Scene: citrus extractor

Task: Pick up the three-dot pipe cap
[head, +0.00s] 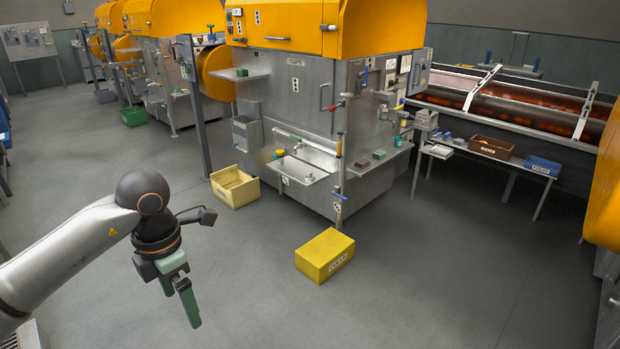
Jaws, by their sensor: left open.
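I cannot make out a three-dot pipe cap for certain; the small parts on the machine are too small to read. A steel tray (294,181) on the front of the orange-topped machine (300,100) holds a small pale round part (308,177), and I cannot tell whether it is the cap. My left gripper (180,305), with green fingers, hangs over the open floor at the lower left, pointing down. It is open and empty, well apart from the machine. My right gripper is not in view.
A yellow box (325,256) stands on the floor before the machine, and a pale yellow crate (235,188) stands left of it. A side table (470,152) at right carries a brown crate (491,147) and a blue bin (542,166).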

